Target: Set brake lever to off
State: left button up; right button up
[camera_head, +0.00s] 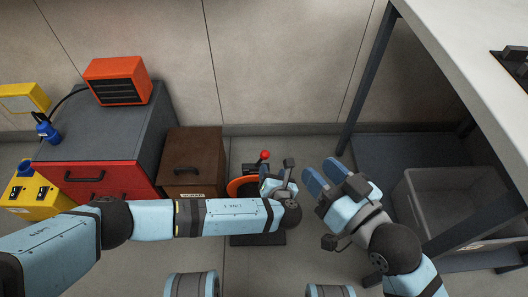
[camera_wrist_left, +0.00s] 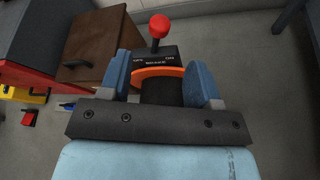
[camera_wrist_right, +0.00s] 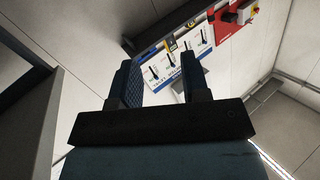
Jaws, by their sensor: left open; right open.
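The brake lever has a red ball knob (camera_head: 264,154) on a short dark stem, standing up from a dark device with an orange ring (camera_head: 238,187) near the floor. In the left wrist view the red knob (camera_wrist_left: 159,25) stands beyond the fingertips, above a black label plate (camera_wrist_left: 155,58) whose small print I cannot read. My left gripper (camera_wrist_left: 165,75) is open, its blue fingers on either side of the orange ring, apart from the knob. In the head view the left wrist hides much of the device. My right gripper (camera_head: 327,178) is open and empty, to the right of it.
A brown cabinet (camera_head: 192,150) and a grey-topped red drawer unit (camera_head: 110,170) stand on the left. A workbench (camera_head: 470,50) with a grey bin (camera_head: 415,195) beneath is on the right. The right wrist camera faces a wall panel (camera_wrist_right: 175,62).

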aim_at(266, 155)
pick_arm(q)
jog(key=b+x, duration=0.2)
jog(key=x, duration=0.3)
jog(key=shift+f+b, duration=0.25)
jog(key=shift+b, duration=0.05)
jog(key=b+x, duration=0.3)
jog(key=x, duration=0.4)
jog(key=shift+r, duration=0.1)
jog(key=shift+w+b, duration=0.35)
jog(key=shift+w, duration=0.05)
pick_arm(e)
jog(key=w+d+n, duration=0.1)
jog(key=n, duration=0.1)
jog(key=w+f+n+t, duration=0.1)
jog(key=shift+w+d+n+y, duration=0.3)
jog(key=shift+d+n+y, duration=0.05)
jog(key=shift+n+y, duration=0.05)
pick_arm(q)
jog(key=shift+a, duration=0.1)
grip_shut()
